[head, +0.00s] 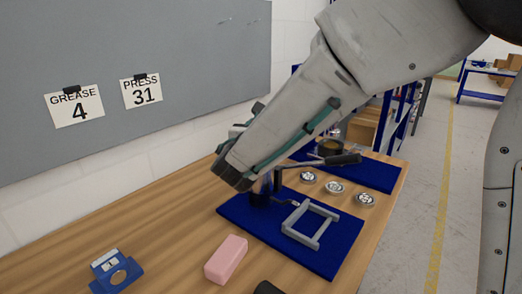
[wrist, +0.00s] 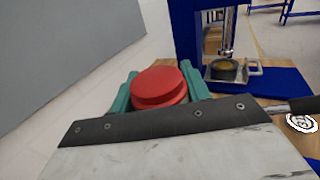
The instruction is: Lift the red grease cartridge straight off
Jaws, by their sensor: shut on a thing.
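The red grease cartridge (wrist: 158,84) shows in the wrist view as a round red end between the two teal fingers of my gripper (wrist: 160,90). The fingers are shut on it from either side. Its lower part is hidden by my wrist housing, so I cannot tell whether it touches anything below. In the head view the cartridge and the fingertips are hidden behind my arm, above the left end of the near blue mat (head: 290,248).
A grey frame (head: 311,224) lies on the near mat. Round metal parts (head: 334,187) stand behind it. A press (wrist: 228,60) with a yellow-filled cup stands beyond. A pink block (head: 226,259) and a blue holder (head: 116,272) are at the front. Signs (head: 74,105) hang on the wall.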

